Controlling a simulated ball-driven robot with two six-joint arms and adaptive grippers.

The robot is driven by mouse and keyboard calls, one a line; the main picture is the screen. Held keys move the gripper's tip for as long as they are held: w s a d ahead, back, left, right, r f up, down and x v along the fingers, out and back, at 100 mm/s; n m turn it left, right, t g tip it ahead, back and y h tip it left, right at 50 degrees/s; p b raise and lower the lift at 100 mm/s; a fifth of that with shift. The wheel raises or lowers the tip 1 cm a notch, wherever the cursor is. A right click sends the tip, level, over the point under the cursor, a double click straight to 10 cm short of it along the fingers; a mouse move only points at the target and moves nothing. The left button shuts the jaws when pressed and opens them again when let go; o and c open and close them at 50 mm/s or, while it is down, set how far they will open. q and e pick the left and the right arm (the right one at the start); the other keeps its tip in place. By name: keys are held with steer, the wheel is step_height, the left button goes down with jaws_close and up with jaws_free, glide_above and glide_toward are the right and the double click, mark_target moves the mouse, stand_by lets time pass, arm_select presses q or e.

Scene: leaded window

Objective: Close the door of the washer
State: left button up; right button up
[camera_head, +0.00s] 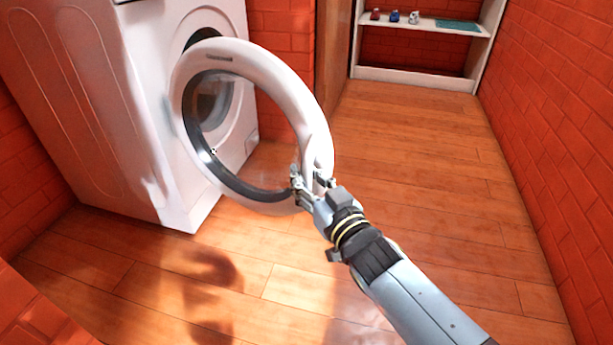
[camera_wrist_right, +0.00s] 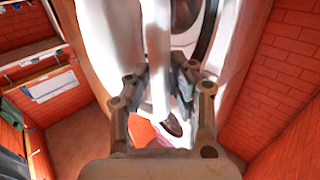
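The white washer (camera_head: 150,110) stands at the left in the head view. Its round door (camera_head: 290,95), a white ring with a clear middle, is swung wide open toward me. My right gripper (camera_head: 311,182) is at the near, lower right part of the door's rim, with one finger on each side. In the right wrist view the white rim (camera_wrist_right: 158,50) runs between the fingers of the gripper (camera_wrist_right: 161,78), which look closed against it. The washer's opening (camera_head: 207,97) shows partly through the door's glass. My left gripper is not in view.
Wooden floor (camera_head: 420,170) is clear to the right of the door. Red brick walls (camera_head: 550,110) bound the room. A white shelf (camera_head: 420,75) with small items stands at the back.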

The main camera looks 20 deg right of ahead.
jaws_close()
steer(key=shift+f, duration=0.1)
stand_by(0.3)
